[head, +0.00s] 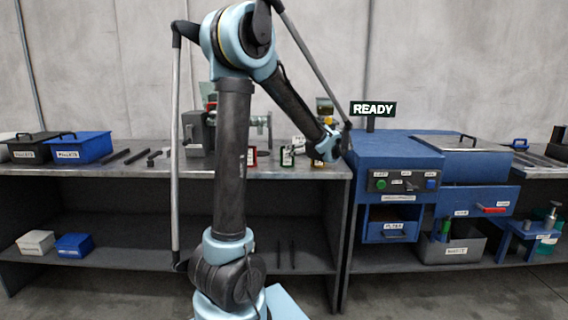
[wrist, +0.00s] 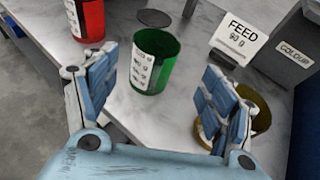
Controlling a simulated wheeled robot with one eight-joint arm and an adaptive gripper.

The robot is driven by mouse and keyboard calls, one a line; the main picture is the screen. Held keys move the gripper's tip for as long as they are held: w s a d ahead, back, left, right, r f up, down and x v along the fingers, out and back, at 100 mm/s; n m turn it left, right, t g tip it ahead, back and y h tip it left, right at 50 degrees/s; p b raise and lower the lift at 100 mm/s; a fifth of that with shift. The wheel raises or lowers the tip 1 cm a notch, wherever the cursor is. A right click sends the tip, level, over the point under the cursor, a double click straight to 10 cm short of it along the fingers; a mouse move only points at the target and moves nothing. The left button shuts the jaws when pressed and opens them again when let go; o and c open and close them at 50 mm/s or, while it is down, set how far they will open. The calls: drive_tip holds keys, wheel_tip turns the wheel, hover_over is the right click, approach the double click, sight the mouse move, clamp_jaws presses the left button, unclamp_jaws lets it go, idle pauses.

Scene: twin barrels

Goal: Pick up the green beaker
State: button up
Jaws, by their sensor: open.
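The green beaker (wrist: 153,65) stands upright on the grey bench top in the wrist view. It has a white label with markings, and its open top faces my camera. My gripper (wrist: 152,95) is open, with one blue finger on each side and the beaker ahead, between and slightly beyond the fingertips. Nothing is between the fingers near the palm.
A red beaker (wrist: 88,20) stands to the left near the bench edge. A FEED 90 g sign (wrist: 238,40) stands beyond. A blue machine (head: 400,155) with a READY sign (head: 374,109) is right of the gripper.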

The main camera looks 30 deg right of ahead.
drive_tip(key=x, duration=0.4)
drive_tip(key=shift+a+x, duration=0.2)
drive_tip(key=shift+x, duration=1.1)
drive_tip(key=shift+a+x, duration=0.25)
drive_tip(key=shift+x, duration=1)
drive_tip(key=c, duration=1.2)
